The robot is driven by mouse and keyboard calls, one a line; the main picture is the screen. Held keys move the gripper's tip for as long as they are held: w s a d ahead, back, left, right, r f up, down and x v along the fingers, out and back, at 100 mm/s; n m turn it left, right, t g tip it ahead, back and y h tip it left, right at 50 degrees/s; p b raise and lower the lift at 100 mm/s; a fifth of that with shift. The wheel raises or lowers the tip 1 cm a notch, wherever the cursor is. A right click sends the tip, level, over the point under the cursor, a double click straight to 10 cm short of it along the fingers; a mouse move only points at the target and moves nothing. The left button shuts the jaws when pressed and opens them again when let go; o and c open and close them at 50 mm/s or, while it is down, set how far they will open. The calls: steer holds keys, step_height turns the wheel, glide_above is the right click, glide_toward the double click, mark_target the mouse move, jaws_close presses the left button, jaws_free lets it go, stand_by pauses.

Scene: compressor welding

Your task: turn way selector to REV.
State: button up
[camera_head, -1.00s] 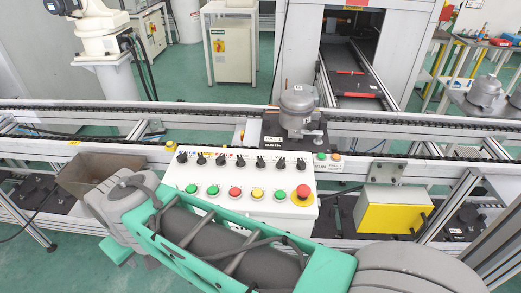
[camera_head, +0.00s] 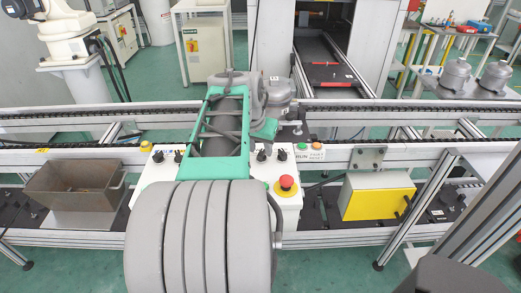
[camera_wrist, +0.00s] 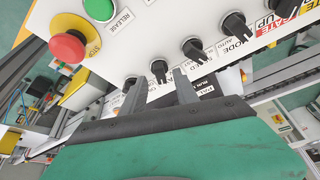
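The white control panel (camera_head: 289,202) carries a row of black selector knobs, partly covered by my arm in the head view. In the wrist view several black knobs run across the panel (camera_wrist: 150,35). One black knob (camera_wrist: 158,70) lies just beyond and between my fingertips. Another knob (camera_wrist: 130,84) is beside the left finger, and a further one (camera_wrist: 192,48) is up and to the right. The small labels are mostly unreadable, so I cannot tell which knob is the way selector. My gripper (camera_wrist: 160,80) is open, fingers apart and empty. In the head view its fingers are hidden.
A red emergency stop button (camera_head: 286,184) on a yellow base sits at the panel's right; it also shows in the wrist view (camera_wrist: 69,46) near a green button (camera_wrist: 98,8). A grey compressor (camera_head: 277,92) stands behind my arm. A yellow-fronted box (camera_head: 378,203) is right, a metal bin (camera_head: 75,187) left.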

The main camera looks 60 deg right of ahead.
steer(key=shift+x, duration=0.8)
steer(key=shift+c, duration=0.3)
jaws_close()
